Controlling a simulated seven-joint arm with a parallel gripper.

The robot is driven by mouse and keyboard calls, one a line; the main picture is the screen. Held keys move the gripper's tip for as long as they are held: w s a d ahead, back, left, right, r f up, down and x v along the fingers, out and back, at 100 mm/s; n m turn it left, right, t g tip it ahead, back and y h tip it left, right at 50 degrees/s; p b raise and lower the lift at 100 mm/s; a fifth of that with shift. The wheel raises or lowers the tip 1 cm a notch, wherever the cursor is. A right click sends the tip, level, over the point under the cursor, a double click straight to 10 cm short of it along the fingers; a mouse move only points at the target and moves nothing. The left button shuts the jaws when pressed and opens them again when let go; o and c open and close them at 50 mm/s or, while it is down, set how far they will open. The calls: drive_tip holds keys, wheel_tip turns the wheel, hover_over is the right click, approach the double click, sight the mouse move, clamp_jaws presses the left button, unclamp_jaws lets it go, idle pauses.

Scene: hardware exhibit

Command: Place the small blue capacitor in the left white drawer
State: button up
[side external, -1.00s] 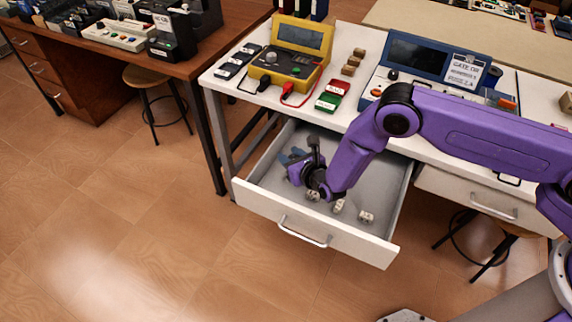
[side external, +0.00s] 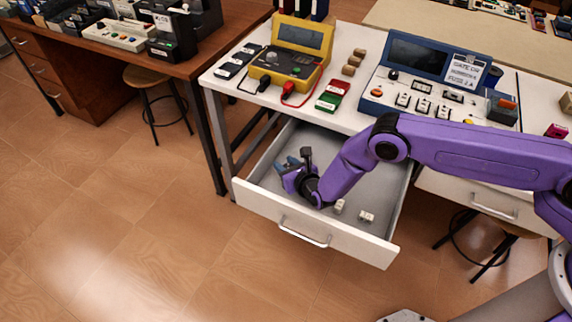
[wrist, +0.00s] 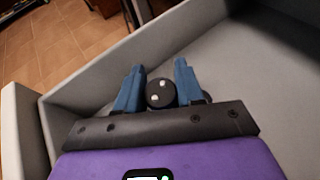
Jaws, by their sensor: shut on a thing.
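My gripper (wrist: 160,68) has its two blue fingers closed around a small round piece, the capacitor (wrist: 161,93). Its dark end face with two pale pins points toward the wrist camera, and its blue side is not clearly visible. The left white drawer (side external: 258,204) is pulled open under the bench. In the side view my gripper (side external: 288,166) is over the left part of the drawer's interior, low between its walls. The held capacitor cannot be made out there. In the wrist view the drawer's grey wall (wrist: 183,30) runs just beyond the fingers.
Two small white parts (side external: 338,207) (side external: 366,217) lie on the drawer floor to the right of my gripper. A yellow meter (side external: 291,67) and a blue panel device (side external: 416,75) stand on the bench above. The back right drawer floor is clear.

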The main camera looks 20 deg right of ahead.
drive_tip(key=shift+f, duration=0.6)
drive_tip(key=o, duration=1)
drive_tip(key=shift+r, duration=0.6)
drive_tip(key=v, duration=0.3)
drive_tip(key=shift+r, duration=3.55)
drive_tip(key=shift+r, duration=0.1)
